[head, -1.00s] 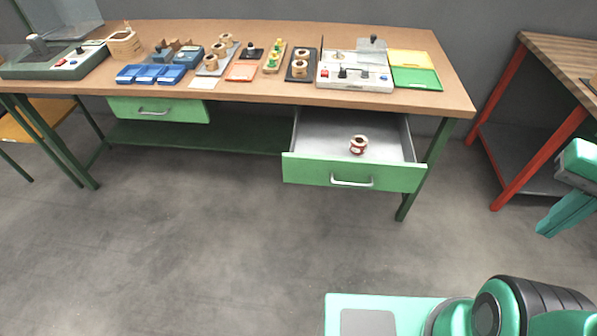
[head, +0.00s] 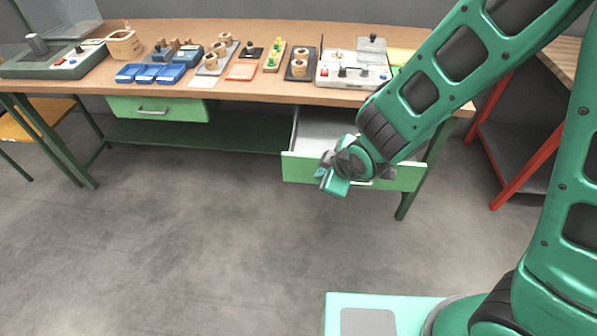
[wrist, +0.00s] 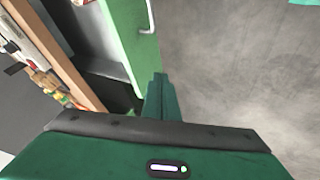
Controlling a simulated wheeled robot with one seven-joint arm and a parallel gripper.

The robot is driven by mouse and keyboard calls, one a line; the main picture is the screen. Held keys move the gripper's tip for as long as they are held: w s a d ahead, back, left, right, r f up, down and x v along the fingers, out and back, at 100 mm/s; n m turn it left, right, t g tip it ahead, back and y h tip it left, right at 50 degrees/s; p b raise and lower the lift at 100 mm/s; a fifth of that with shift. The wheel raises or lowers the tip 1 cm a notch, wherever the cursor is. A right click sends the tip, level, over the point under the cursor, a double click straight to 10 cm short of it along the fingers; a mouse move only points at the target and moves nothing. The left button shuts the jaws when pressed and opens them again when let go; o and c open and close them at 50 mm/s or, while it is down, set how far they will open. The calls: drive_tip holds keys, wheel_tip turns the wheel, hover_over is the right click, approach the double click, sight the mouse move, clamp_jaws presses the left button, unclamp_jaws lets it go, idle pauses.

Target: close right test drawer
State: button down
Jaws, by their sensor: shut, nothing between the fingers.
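The right drawer (head: 300,168) has a green front and a grey inside. It stands pulled out under the right part of the workbench. My arm hides much of its front, most of its handle and the coil seen in it earlier. In the wrist view the green drawer front (wrist: 128,38) and its metal handle (wrist: 150,14) show at the top. My gripper (head: 334,184) is shut and empty, in front of the drawer in the head view. Its fingers also show in the wrist view (wrist: 160,82), close to the drawer front. I cannot tell if they touch it.
The workbench top (head: 270,34) holds trays, coils and a test device (head: 352,68). A left green drawer (head: 158,108) looks shut. A red-legged table (head: 512,160) stands at the right. The floor (head: 200,240) in front is free.

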drive_tip(key=shift+n+y, duration=0.3)
drive_tip(key=shift+n, duration=0.4)
drive_tip(key=x, duration=0.4)
drive_tip(key=a+r+x, duration=0.1)
drive_tip(key=x, duration=0.3)
drive_tip(key=a+x, duration=0.1)
drive_tip(key=x, duration=0.4)
drive_tip(key=shift+w+a+r, duration=0.15)
drive_tip(key=shift+w+r, duration=0.1)
drive_tip(key=shift+w, duration=0.4)
